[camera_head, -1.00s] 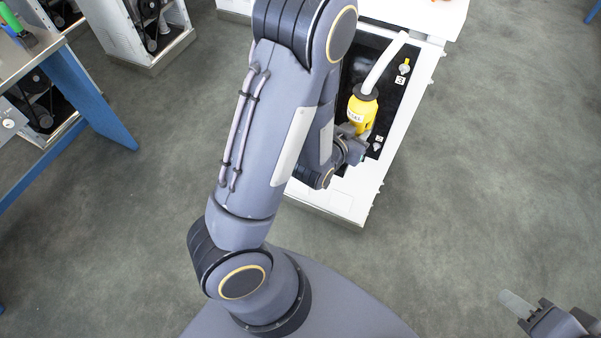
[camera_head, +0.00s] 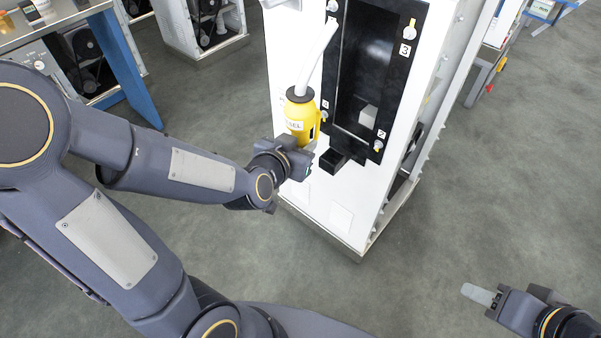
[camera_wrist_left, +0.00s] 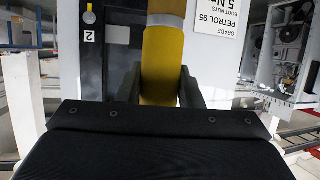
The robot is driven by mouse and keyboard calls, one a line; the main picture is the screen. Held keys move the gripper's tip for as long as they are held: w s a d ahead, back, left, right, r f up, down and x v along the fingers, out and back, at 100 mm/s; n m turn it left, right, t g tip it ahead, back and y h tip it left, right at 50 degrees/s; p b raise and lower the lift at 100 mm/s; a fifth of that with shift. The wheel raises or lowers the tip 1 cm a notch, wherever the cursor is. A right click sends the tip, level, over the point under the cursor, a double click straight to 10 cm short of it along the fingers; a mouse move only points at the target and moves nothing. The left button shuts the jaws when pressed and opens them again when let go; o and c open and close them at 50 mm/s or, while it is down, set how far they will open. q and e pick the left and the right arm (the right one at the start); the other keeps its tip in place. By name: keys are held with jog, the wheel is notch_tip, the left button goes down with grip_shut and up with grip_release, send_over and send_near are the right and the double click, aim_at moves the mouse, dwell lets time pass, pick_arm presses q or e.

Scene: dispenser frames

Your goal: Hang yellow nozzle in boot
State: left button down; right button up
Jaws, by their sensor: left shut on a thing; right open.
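The yellow nozzle (camera_head: 297,115) is upright in the head view, at the left front edge of the white dispenser (camera_head: 337,205). A pale hose rises from its black collar. My left gripper (camera_head: 304,152) is shut on the nozzle's lower part. The left wrist view shows the yellow nozzle (camera_wrist_left: 160,72) between the two dark fingers. A small black boot (camera_head: 333,161) sticks out at the bottom of the dispenser's black panel, just right of my left gripper. I cannot tell whether the nozzle touches the dispenser. My right gripper (camera_head: 482,295) is open and empty at the lower right.
The black panel (camera_head: 393,62) has numbered tags and small yellow-and-silver fittings at its corners. A printed label (camera_wrist_left: 217,20) shows upside down in the left wrist view. A bench with blue legs (camera_head: 133,75) stands at the upper left.

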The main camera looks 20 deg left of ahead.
pick_arm(q)
jog(key=shift+s+d+f+b, duration=0.25)
jog(key=shift+s+f+b, duration=0.15)
jog(key=shift+b, duration=0.35)
jog(key=shift+d+m+h, duration=0.1)
jog(key=shift+m+h, duration=0.2)
jog(key=shift+h, duration=0.1)
jog(key=shift+r, duration=0.1)
pick_arm(e)
notch_tip(320, 180, down, 3)
jog(key=shift+f, duration=0.1)
pick_arm(q)
jog(key=shift+s, duration=0.15)
jog(key=w+d+f, duration=0.1)
jog(key=w+d, duration=0.3)
jog(key=w, duration=0.8)
jog(key=shift+d+f, duration=0.2)
jog(key=shift+d, duration=0.05)
jog(key=shift+w, duration=0.1)
